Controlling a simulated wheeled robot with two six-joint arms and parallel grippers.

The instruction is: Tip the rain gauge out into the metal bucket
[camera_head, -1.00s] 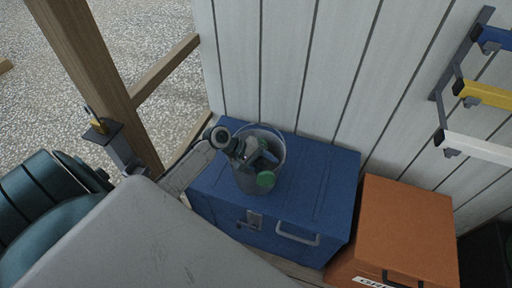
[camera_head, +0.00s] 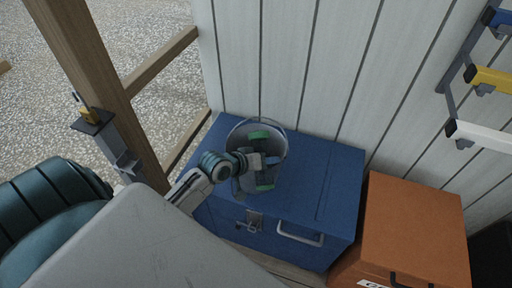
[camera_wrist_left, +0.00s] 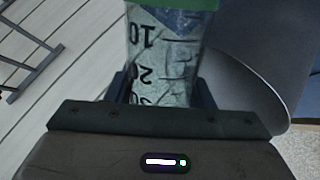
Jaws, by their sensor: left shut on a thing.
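The metal bucket (camera_head: 279,141) stands on the blue chest, its round rim open upward. My left gripper (camera_head: 268,161) is over the bucket, shut on the rain gauge. Green parts of the gauge (camera_head: 264,187) show on both sides of the jaws; its middle is hidden by them. In the left wrist view the clear, numbered tube of the gauge (camera_wrist_left: 165,65) is between the fingers, with a bluish patch near the top. The bucket's grey wall (camera_wrist_left: 238,75) is just right of it there. I cannot tell whether water is in the tube or bucket. My right gripper is not in view.
The blue chest (camera_head: 325,185) stands against the white plank wall (camera_head: 330,60). An orange box (camera_head: 415,225) is on its right. A wooden post (camera_head: 95,75) rises at the left. A wall rack with coloured arms (camera_head: 480,80) is at upper right.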

